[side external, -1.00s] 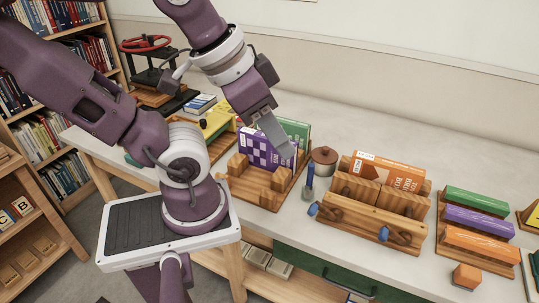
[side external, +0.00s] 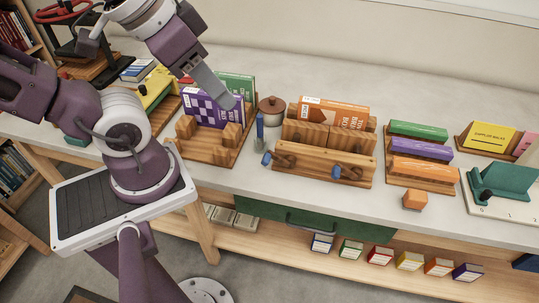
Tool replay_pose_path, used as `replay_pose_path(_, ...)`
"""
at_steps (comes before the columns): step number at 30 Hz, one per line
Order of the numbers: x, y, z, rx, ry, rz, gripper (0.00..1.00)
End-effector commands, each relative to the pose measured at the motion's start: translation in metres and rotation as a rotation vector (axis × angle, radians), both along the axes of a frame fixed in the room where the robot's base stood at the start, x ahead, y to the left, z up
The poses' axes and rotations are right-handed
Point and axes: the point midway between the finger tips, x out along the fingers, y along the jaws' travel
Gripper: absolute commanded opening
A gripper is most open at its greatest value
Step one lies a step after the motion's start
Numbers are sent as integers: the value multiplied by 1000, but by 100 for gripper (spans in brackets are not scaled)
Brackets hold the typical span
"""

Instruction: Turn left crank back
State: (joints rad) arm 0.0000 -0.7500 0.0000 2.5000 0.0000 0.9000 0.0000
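A wooden book press (side external: 325,155) stands on the table, holding an upright orange book (side external: 335,112) between its boards. Its front board carries two cranks. The left crank (side external: 281,160) has a blue knob (side external: 267,158) pointing left. The right crank (side external: 349,172) has a similar blue knob (side external: 336,172), also on its left side. My gripper (side external: 230,102) hangs at the upper right of the purple checkered book, left of the press and apart from both cranks. Its fingers are seen edge-on, so their opening is unclear. No held object shows.
The purple checkered book (side external: 205,110) and a green book (side external: 236,86) stand in a wooden rack (side external: 198,148) left of the press. A brown lidded pot (side external: 271,110) and a slim blue upright item (side external: 260,130) stand between. Several coloured blocks sit right, with an orange cube (side external: 415,200).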

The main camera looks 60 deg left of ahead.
Motion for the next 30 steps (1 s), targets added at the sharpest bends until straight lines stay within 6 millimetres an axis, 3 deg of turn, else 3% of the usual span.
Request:
replay_pose_path(14, 0, 0, 0, 0, 0, 0, 36)
replay_pose_path(17, 3, 2, -2, 19, 13, -3, 53)
replay_pose_path(19, 16, 9, -10, 86, 63, -27, 53)
replay_pose_path(24, 69, 42, -66, 296, 315, -256, 53)
replay_pose_path(30, 106, 55, -148, 263, 470, -622, 53)
